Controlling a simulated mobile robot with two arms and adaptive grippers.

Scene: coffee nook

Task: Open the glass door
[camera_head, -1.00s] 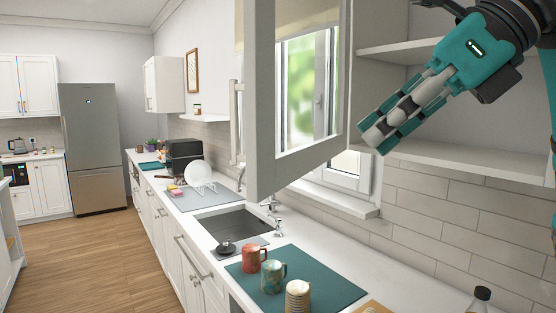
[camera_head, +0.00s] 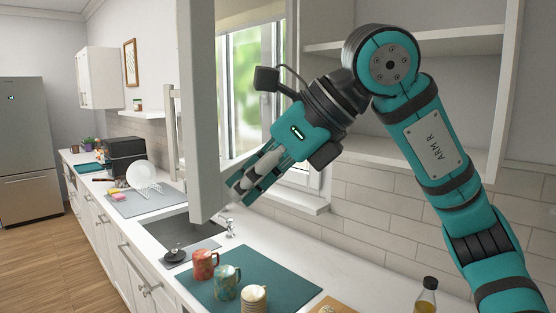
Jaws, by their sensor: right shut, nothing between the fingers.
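The glass door (camera_head: 199,120) of the wall cabinet has a white frame. It stands swung well out from the cabinet, with its inner side towards my right arm. Its long handle (camera_head: 171,130) shows on the outer side, at the left. I cannot tell whether the fingertips touch the frame. My left gripper is not in view.
The open cabinet shelves (camera_head: 400,150) are behind my right arm. Below are the sink (camera_head: 185,232), a green mat (camera_head: 205,291) with mugs (camera_head: 227,281), a bottle (camera_head: 426,296) and a dish rack (camera_head: 146,180). Counter between mat and tiled wall is largely clear.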

